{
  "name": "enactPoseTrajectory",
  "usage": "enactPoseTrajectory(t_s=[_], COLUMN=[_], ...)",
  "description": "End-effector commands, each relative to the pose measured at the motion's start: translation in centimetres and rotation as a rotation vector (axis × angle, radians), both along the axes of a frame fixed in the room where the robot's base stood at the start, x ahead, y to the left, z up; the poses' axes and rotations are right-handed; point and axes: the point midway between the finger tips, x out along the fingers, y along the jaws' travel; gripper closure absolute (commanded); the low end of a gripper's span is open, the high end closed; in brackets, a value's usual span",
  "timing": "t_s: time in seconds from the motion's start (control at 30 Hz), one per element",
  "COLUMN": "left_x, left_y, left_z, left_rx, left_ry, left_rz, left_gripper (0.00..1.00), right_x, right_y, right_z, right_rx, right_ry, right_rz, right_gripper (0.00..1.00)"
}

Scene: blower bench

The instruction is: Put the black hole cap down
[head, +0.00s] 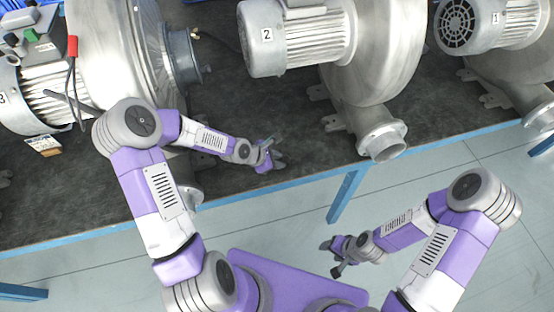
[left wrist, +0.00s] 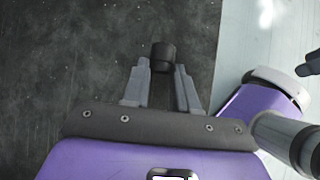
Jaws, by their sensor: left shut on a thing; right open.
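The black hole cap (left wrist: 163,52) is a small dark cylinder between the fingertips of my left gripper (left wrist: 162,72) in the left wrist view. The fingers are shut on it. In the head view my left gripper (head: 271,155) is over the dark bench mat (head: 225,105), near the bench's front edge. The cap is too small to make out there, and I cannot tell whether it touches the mat. My right gripper (head: 337,256) is open and empty, out over the floor in front of the bench.
The middle blower (head: 385,60) stands to the right of my left gripper, its outlet flange (head: 382,139) near the blue bench edge (head: 290,183). The left blower (head: 115,45) and right blower (head: 480,30) flank it. Mat around my left gripper is bare.

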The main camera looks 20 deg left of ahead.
Motion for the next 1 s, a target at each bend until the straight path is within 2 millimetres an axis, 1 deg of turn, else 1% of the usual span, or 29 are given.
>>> enactPoseTrajectory(t_s=[0.03,0.13,0.17,0.3,0.6,0.73,0.87,1.0], left_x=[-0.2,-0.2,-0.2,-0.4,-0.7,-0.7,-0.6,-1.6], left_y=[0.0,0.0,0.0,0.0,0.0,0.0,0.0,1.3], left_z=[-0.5,-0.5,-0.6,-0.7,-1.0,-0.7,0.7,2.7], left_rx=[0.000,0.000,0.000,0.000,-0.001,-0.001,0.000,-0.001], left_ry=[0.006,0.009,0.009,0.015,0.023,0.023,0.021,0.017], left_rz=[-0.001,-0.001,-0.001,-0.002,-0.005,-0.005,-0.004,0.004], left_gripper=[1.00,1.00,0.68,0.47,0.47,0.47,0.47,0.47], right_x=[0.0,0.0,0.0,0.0,0.0,0.0,0.0,0.0], right_y=[0.0,0.0,0.0,0.0,0.0,0.0,0.0,0.0], right_z=[-0.2,-0.1,-0.1,-0.1,-0.2,-0.1,0.7,1.8], right_rx=[0.000,0.000,0.000,0.000,0.000,0.000,0.000,0.000], right_ry=[0.000,0.000,0.000,0.000,0.000,0.000,0.000,0.000], right_rz=[0.000,0.000,0.000,0.000,0.000,0.000,0.000,0.000], right_gripper=[0.44,0.44,0.44,0.44,0.44,0.44,0.44,0.44])
